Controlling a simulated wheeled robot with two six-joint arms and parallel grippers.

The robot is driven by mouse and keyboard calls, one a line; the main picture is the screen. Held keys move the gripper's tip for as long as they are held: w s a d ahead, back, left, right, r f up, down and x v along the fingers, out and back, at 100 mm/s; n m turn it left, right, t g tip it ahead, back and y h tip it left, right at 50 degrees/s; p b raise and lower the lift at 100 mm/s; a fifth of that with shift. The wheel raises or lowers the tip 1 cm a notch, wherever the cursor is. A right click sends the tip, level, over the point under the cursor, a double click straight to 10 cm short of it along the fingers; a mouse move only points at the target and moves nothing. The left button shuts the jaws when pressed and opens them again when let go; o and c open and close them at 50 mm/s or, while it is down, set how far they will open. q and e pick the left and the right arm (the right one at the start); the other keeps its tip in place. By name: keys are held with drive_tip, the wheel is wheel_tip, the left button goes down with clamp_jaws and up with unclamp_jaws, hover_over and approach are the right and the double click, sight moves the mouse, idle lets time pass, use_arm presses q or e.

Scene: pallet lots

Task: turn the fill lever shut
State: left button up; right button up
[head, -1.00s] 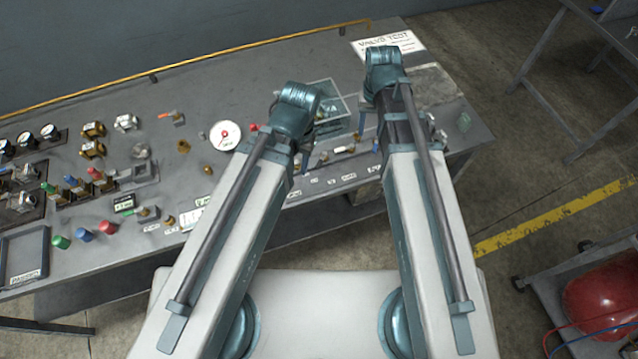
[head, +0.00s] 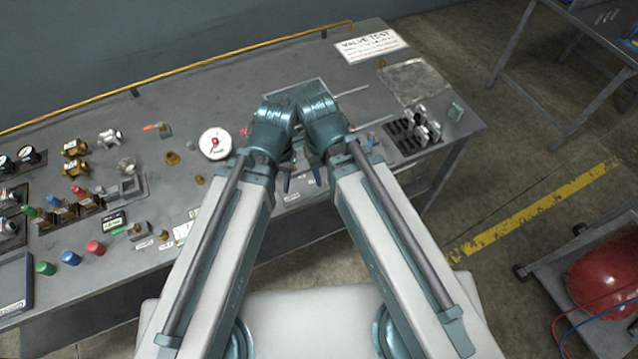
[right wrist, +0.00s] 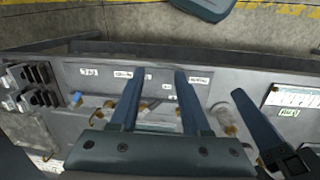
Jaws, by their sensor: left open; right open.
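My left gripper (head: 285,178) and my right gripper (head: 320,174) are close together over the front part of the bench in the head view. In the right wrist view my right gripper (right wrist: 160,75) is open with nothing between its fingers, above the labelled front strip of the bench. A finger of my left gripper (right wrist: 256,122) shows at the right there. Brass and pale fittings (right wrist: 228,122) lie between the two grippers in that view. I cannot tell which part is the fill lever; my arms hide that stretch of bench in the head view.
Coloured knobs (head: 96,247) and brass valves (head: 75,147) fill the bench's left side. A slotted black holder (head: 410,138) and a valve test sign (head: 370,46) are at the right. A red tank (head: 610,272) stands right.

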use_arm(q)
drive_tip(key=shift+s+a+f, duration=0.1)
drive_tip(key=shift+a+f, duration=0.15)
use_arm(e)
drive_tip(key=shift+s+a+f, duration=0.25)
drive_tip(key=shift+s+a, duration=0.2)
drive_tip(key=shift+s, duration=0.2)
use_arm(q)
wheel_tip(320, 180, up, 7)
drive_tip(key=p, duration=0.7)
use_arm(e)
wheel_tip(320, 180, up, 7)
drive_tip(key=m+y, duration=0.1)
drive_tip(key=m, duration=0.6)
hover_over(371, 143)
use_arm(q)
wheel_tip(371, 143, down, 14)
drive_tip(key=b, duration=1.4)
use_arm(e)
wheel_tip(371, 143, down, 14)
use_arm(q)
drive_tip(key=shift+r, duration=0.1)
use_arm(e)
clamp_jaws()
